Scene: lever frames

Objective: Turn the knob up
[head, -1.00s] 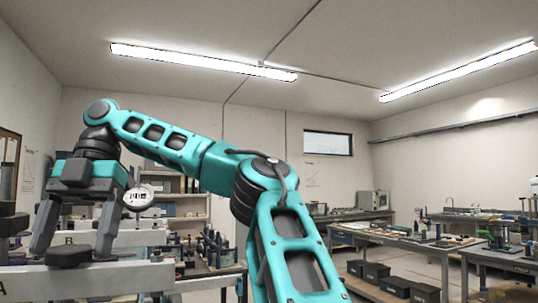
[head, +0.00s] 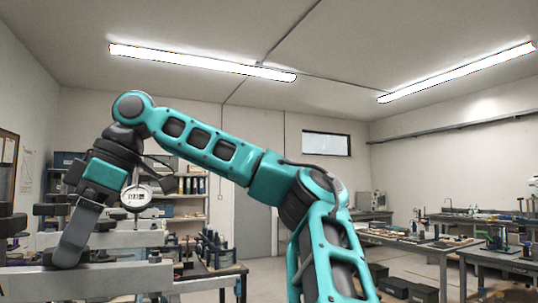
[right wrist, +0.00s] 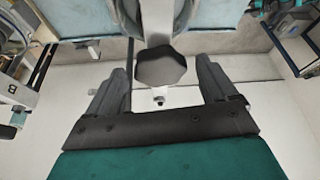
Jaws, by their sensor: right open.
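In the right wrist view a dark, many-sided knob (right wrist: 160,67) sits between the two fingers of my right gripper (right wrist: 162,78), at the end of a grey lever part. A gap shows on both sides of it, so the fingers do not visibly touch it. In the head view my right gripper (head: 70,252) reaches down at the far left, over a grey beam (head: 100,279). Its fingers are seen nearly edge-on, and the knob between them is mostly hidden there. The right gripper is open. My left gripper is not in view.
More dark knobs (head: 50,209) and grey beams lie close behind and to the left.

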